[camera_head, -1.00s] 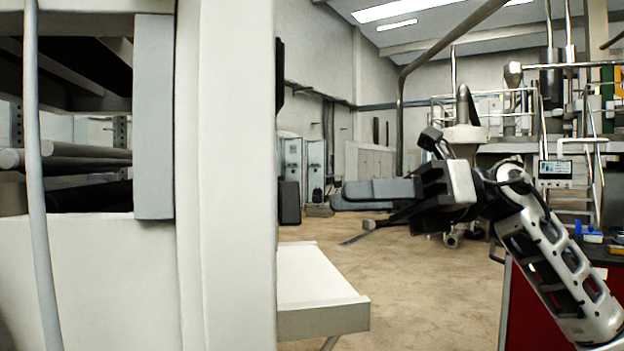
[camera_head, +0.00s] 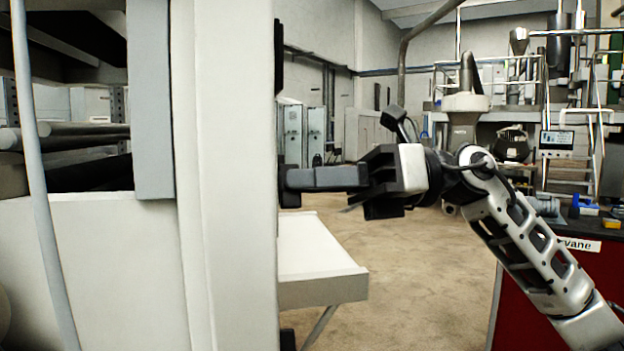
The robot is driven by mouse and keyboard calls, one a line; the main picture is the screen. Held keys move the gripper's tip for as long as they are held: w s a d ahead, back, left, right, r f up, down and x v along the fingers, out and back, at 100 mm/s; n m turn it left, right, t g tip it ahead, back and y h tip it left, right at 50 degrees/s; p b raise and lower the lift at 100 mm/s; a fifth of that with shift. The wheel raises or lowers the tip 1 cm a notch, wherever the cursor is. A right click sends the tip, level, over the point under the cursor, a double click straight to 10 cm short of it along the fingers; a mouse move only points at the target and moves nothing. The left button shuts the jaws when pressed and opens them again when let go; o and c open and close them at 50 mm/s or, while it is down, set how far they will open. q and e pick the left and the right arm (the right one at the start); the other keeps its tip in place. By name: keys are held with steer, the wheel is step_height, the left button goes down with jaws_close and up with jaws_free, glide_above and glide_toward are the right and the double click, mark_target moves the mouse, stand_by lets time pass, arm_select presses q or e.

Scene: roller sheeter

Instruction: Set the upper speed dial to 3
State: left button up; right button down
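The roller sheeter (camera_head: 226,120) fills the left of the view as a large pale machine. Its right side is seen almost edge-on. A dark fitting (camera_head: 279,55) sticks out high on that side, and another dark block (camera_head: 290,196) sticks out lower down. I cannot make out a speed dial or any numbers. My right gripper (camera_head: 290,180) points left, with its fingertips at the lower dark block, overlapping it in the picture. I cannot tell whether they touch. The fingers line up as one grey bar, so their opening is hidden. My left gripper is out of view.
A pale shelf (camera_head: 318,293) juts from the machine below my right gripper. A red cabinet (camera_head: 540,310) with small items on top stands at the right. Open floor (camera_head: 420,290) lies between them. Railings and other equipment stand behind.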

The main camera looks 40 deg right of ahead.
arm_select(q)
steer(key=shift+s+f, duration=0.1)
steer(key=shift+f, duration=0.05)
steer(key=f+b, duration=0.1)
steer(key=b, duration=0.2)
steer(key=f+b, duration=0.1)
steer(key=b, duration=0.3)
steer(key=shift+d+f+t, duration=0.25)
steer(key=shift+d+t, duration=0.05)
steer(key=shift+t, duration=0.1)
arm_select(e)
steer(key=n, duration=1.5)
steer(key=shift+s+a+f+n, duration=0.1)
steer(key=shift+s+n, duration=0.2)
steer(key=c, duration=1.5)
jaws_free()
